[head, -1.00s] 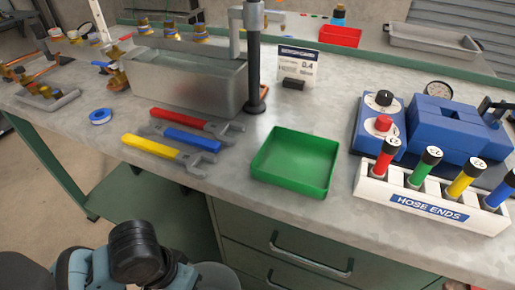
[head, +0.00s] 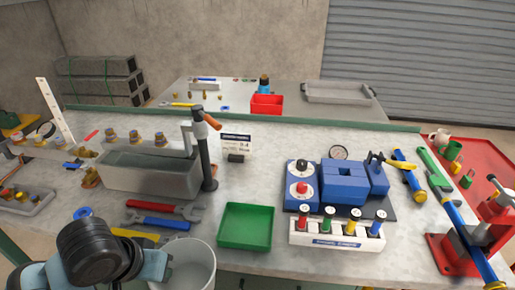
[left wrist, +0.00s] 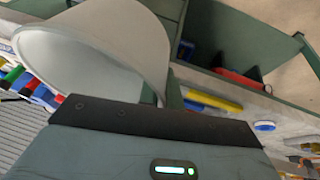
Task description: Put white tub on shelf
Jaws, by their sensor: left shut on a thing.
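The white tub (head: 187,266) is at the bottom of the head view, in front of the bench edge, with its open mouth up and its lower part cut off. In the left wrist view the tub (left wrist: 95,45) fills the upper left, close in front of the jaw. My left gripper (left wrist: 165,108) is shut on the tub's wall; its fingertips are mostly hidden. Green shelf-like panels (left wrist: 240,25) of the bench show beyond the tub in the left wrist view. My right gripper is not in view.
On the bench are a green tray (head: 246,227), wrenches (head: 165,208), a metal tank (head: 150,178), a hose-ends rack (head: 335,238) and a blue block unit (head: 345,182). A red tray (head: 266,104) stands on the table behind. Bare floor shows beside the bench in the left wrist view.

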